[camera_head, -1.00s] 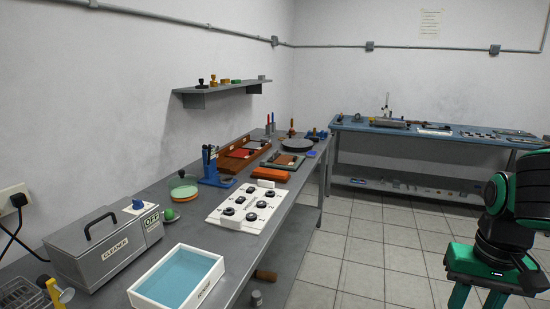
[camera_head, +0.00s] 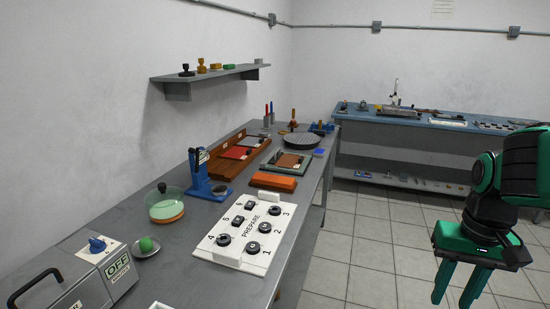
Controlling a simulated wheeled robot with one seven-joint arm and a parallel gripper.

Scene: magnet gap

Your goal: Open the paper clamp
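I cannot tell for sure which thing is the paper clamp; no label for it can be read. A blue stand with an upright post (camera_head: 201,174) is on the grey bench. A green-edged frame with a brown pad (camera_head: 288,162) lies farther back on the bench. My gripper (camera_head: 454,300) hangs at the right over the tiled floor, its two green fingers apart with nothing between them. It is well away from the bench and touches nothing.
A white PREPARE board (camera_head: 254,228) with black knobs lies on the grey bench (camera_head: 165,265). A grey machine marked OFF (camera_head: 78,280) is at lower left. A blue table (camera_head: 420,122) stands at the back. The tiled floor (camera_head: 345,255) right of the bench is clear.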

